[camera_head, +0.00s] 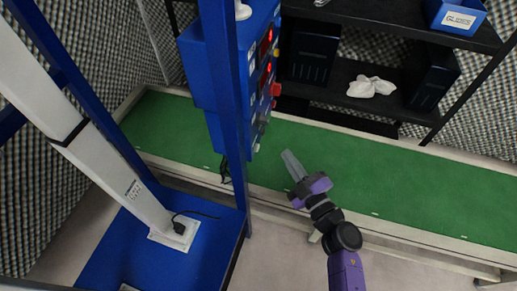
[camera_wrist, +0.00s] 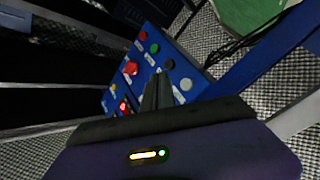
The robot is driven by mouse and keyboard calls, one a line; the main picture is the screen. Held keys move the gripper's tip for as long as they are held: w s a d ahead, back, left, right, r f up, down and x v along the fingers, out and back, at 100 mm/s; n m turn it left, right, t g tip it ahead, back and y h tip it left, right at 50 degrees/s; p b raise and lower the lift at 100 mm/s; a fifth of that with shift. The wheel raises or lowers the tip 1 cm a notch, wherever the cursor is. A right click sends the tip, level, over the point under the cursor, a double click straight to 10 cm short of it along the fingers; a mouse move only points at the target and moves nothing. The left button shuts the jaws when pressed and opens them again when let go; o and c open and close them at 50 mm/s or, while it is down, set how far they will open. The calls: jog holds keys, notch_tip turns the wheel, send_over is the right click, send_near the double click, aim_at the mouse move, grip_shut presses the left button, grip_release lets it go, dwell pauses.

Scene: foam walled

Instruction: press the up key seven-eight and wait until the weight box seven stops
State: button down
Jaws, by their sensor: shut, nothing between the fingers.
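A blue control panel (camera_head: 258,25) stands at the upper middle of the head view, partly behind a blue post. In the wrist view the panel (camera_wrist: 148,60) carries a large red button (camera_wrist: 130,68), a green button (camera_wrist: 155,48), a black button (camera_wrist: 169,64) and a pale grey button (camera_wrist: 186,84). The labels are too small to read, so I cannot tell which is the up key seven-eight. My gripper (camera_head: 288,155) is shut and empty, below and right of the panel. I cannot identify weight box seven.
A green-topped bench (camera_head: 400,190) runs across the head view behind my gripper. A black shelf (camera_head: 350,70) holds a white crumpled cloth (camera_head: 371,87) and a blue labelled bin (camera_head: 457,17). The blue post (camera_head: 222,100) stands left of my gripper.

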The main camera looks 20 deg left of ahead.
aim_at(257, 148)
jog(key=shift+a+b, duration=0.4)
jog(key=shift+a, duration=2.1)
jog(key=shift+a, duration=0.2)
jog(key=shift+a, duration=0.25)
